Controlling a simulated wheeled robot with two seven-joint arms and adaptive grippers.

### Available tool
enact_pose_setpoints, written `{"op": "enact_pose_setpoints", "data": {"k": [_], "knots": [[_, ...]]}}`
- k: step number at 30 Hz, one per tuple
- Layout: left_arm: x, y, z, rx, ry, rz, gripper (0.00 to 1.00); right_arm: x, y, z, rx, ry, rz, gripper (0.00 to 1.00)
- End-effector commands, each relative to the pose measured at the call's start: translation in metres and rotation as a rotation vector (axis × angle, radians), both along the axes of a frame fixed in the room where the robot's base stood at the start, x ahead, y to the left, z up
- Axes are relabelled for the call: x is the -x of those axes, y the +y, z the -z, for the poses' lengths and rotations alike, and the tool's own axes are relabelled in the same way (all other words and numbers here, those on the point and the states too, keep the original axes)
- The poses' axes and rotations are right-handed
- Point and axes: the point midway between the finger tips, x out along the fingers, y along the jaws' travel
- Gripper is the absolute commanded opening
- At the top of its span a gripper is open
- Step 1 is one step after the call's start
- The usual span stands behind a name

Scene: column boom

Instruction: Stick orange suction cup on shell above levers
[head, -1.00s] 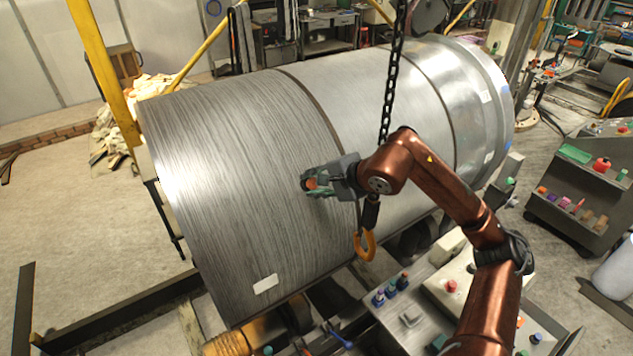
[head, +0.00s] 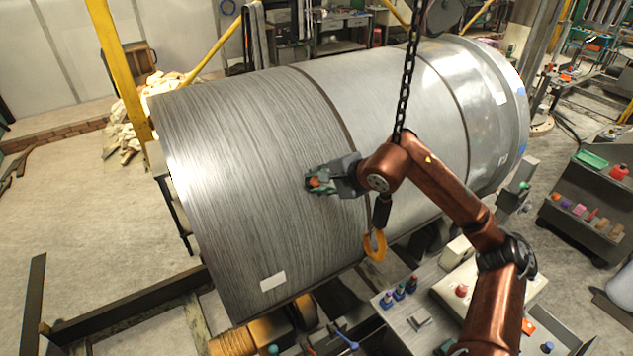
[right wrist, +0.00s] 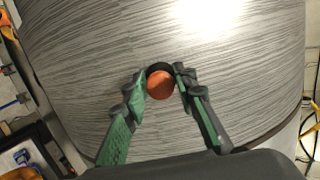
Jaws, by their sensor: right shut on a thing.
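The shell (head: 240,150) is a large grey metal cylinder lying on its side, with a streaked surface and a dark seam band. My right gripper (head: 318,182) is over the streaked part of the shell. It is shut on the orange suction cup (right wrist: 160,84), which shows an orange top and a dark rim between the green-padded fingers. In the right wrist view the cup is right in front of the shell surface; I cannot tell whether it touches. Levers (head: 400,290) with blue and red tops stand on a control panel below the shell. My left gripper is not in view.
A black chain with an orange hook (head: 375,246) hangs in front of the shell, close to my right arm. A grey cart (head: 590,205) with several coloured items stands at the right. A white label (head: 273,281) is on the lower shell.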

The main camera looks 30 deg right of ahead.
Motion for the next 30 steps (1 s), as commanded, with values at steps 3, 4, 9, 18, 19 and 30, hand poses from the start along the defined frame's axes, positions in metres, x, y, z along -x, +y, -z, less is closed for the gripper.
{"op": "enact_pose_setpoints", "data": {"k": [3, 4, 9, 18, 19, 30], "knots": [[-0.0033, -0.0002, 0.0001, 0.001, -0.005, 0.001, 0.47, -0.0002, 0.0004, -0.0012, 0.0, -0.003, -0.001, 0.06], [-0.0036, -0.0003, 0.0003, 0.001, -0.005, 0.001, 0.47, -0.0004, 0.0005, -0.001, 0.0, -0.003, -0.001, 0.06], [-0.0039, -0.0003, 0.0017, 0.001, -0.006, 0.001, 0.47, -0.0023, 0.0006, 0.0005, 0.0, -0.003, -0.001, 0.06], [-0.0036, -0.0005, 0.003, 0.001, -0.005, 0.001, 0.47, -0.0044, 0.0008, 0.0016, 0.0, -0.003, -0.001, 0.06], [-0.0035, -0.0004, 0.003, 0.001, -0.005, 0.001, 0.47, -0.0044, 0.0008, 0.0016, 0.0, -0.003, -0.001, 0.06], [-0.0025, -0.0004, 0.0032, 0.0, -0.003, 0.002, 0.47, -0.0043, 0.0007, 0.0023, -0.001, -0.002, -0.001, 0.39]]}}
